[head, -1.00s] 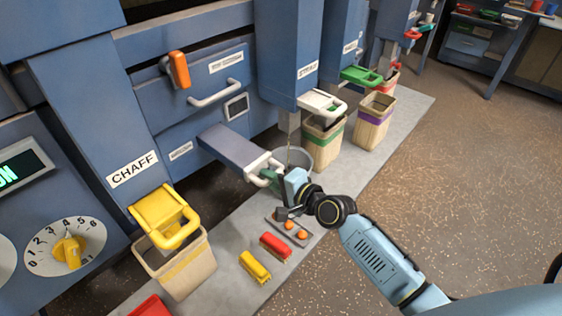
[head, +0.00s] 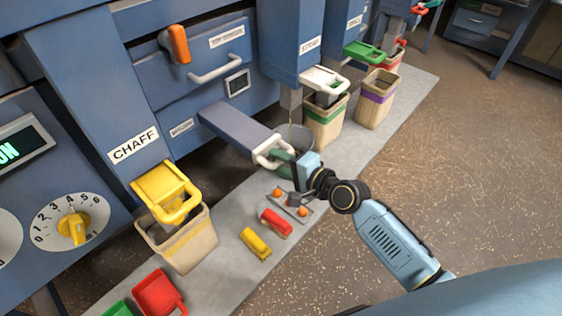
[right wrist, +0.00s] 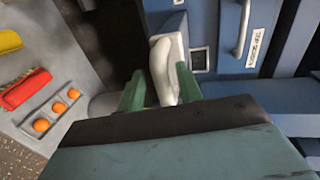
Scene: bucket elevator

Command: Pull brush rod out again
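A long blue-grey bar (head: 236,127) sticks out from the machine front, with a white loop handle (head: 268,151) at its outer end; I take it for the brush rod. My right gripper (head: 280,160) is at this handle. Part of the handle is hidden behind the gripper. My left gripper is not in view.
A grey bucket (head: 298,136) stands just behind the handle. A tray with orange balls (head: 290,205), a red brush-like item (head: 276,223) and a yellow one (head: 256,243) lie on the grey mat. Bins (head: 326,121) line the machine. The brown floor at right is open.

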